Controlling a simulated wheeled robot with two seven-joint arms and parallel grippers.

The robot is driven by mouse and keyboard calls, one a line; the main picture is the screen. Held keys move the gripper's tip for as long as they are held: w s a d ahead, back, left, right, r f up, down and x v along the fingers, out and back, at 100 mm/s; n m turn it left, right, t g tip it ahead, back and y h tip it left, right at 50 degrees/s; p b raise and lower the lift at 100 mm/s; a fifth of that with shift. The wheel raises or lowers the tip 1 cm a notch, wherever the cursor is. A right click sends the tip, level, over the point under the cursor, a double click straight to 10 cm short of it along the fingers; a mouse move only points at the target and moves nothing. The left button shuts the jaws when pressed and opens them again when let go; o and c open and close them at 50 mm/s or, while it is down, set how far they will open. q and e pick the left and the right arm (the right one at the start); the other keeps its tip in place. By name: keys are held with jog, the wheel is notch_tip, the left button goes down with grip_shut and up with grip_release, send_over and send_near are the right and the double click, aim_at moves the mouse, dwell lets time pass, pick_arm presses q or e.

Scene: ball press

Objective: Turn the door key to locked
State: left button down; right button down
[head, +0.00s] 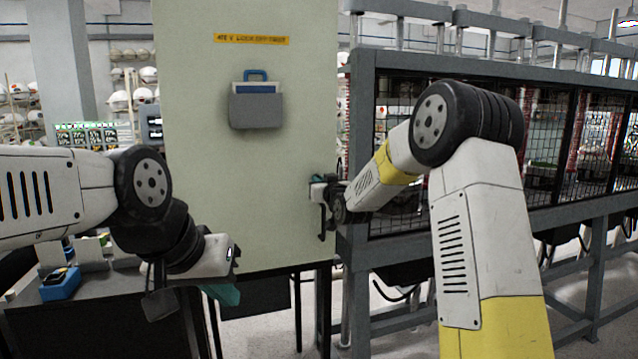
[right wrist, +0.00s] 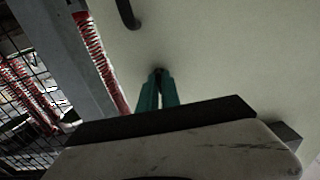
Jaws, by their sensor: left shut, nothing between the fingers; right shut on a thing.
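The pale green door panel (head: 235,185) stands upright in front of me with a yellow label (head: 251,39) near its top. My right gripper (head: 316,183) is at the panel's right edge. In the right wrist view its teal fingers (right wrist: 158,88) are shut on a small dark thing at the panel face, seemingly the door key (right wrist: 157,72). The fingers hide most of it, so its turn angle cannot be told. A dark handle (head: 322,222) is just below the gripper. My left gripper (head: 224,293) is shut and empty, low in front of the panel.
A grey holder (head: 256,110) with a blue clipboard hangs on the panel. A grey-framed mesh cage (head: 440,200) stands right beside the door. A dark bench with a blue bin (head: 60,284) is at the lower left.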

dwell(0.4)
jog(key=c, duration=1.6)
grip_release()
jog(key=shift+o, duration=0.2)
jog(key=v, duration=0.7)
jog(key=shift+s, duration=0.35)
jog(key=shift+d, duration=0.1)
